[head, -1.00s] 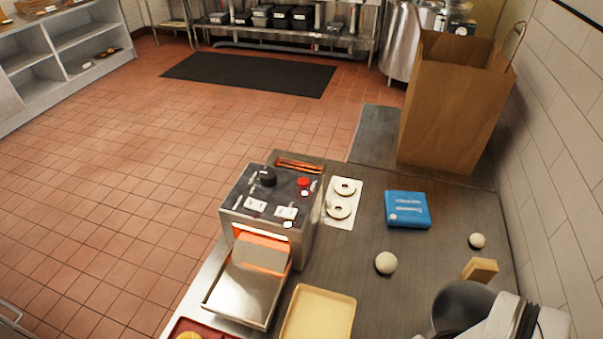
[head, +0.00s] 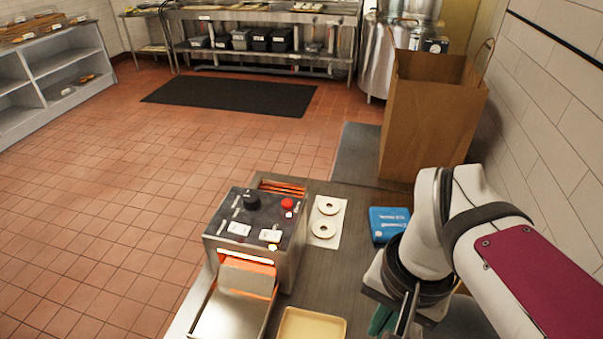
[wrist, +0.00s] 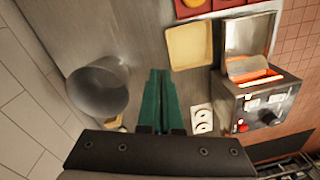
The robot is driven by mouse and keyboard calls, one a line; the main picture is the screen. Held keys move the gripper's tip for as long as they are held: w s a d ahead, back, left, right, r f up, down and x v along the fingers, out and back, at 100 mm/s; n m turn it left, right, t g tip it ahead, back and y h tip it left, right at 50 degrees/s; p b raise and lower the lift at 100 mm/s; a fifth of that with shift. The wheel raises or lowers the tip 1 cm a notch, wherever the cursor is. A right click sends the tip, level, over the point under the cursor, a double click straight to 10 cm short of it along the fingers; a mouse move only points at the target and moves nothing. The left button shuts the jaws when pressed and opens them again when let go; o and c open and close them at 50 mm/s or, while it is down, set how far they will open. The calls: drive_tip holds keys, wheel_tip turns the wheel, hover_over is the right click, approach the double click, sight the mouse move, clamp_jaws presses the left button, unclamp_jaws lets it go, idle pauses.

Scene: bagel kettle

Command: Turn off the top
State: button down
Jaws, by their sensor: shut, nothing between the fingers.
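The metal toaster (head: 285,265) stands on the counter with an orange glow inside its front opening and at its back slot. Its dark top panel carries a black knob (head: 251,202), a red button (head: 288,204) and two white switches, a left one (head: 238,229) and a right one (head: 270,236). A small yellowish light shows below the right switch. In the wrist view the toaster (wrist: 236,112) is at right. My gripper (wrist: 158,76) has green fingers, shut and empty, over the counter, apart from the toaster. In the head view the fingers are partly hidden by my wrist.
Two bagels on a white sheet (head: 337,233) lie right of the toaster. A blue box (head: 388,221) is partly behind my arm. A tan tray (head: 312,325) lies in front; a grey bowl (wrist: 98,88) shows in the wrist view. A paper bag (head: 430,120) stands behind.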

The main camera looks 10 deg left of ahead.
drive_tip(key=w+a+r+n+t+h, duration=0.15)
drive_tip(key=w+a+r, duration=0.25)
drive_tip(key=w+a, duration=0.6)
drive_tip(key=r+n+t, duration=0.1)
drive_tip(key=n+t, duration=0.1)
hover_over(276, 234)
drive_tip(key=s+a, duration=0.1)
drive_tip(key=s, duration=0.3)
drive_tip(key=shift+a+r, duration=0.1)
drive_tip(key=shift+r, duration=0.1)
drive_tip(key=shift+f, duration=0.1)
drive_tip(key=x, duration=0.8)
drive_tip(key=s+x, duration=0.1)
drive_tip(key=x, duration=0.4)
drive_tip(key=shift+s+f, duration=0.1)
drive_tip(key=shift+f, duration=0.45)
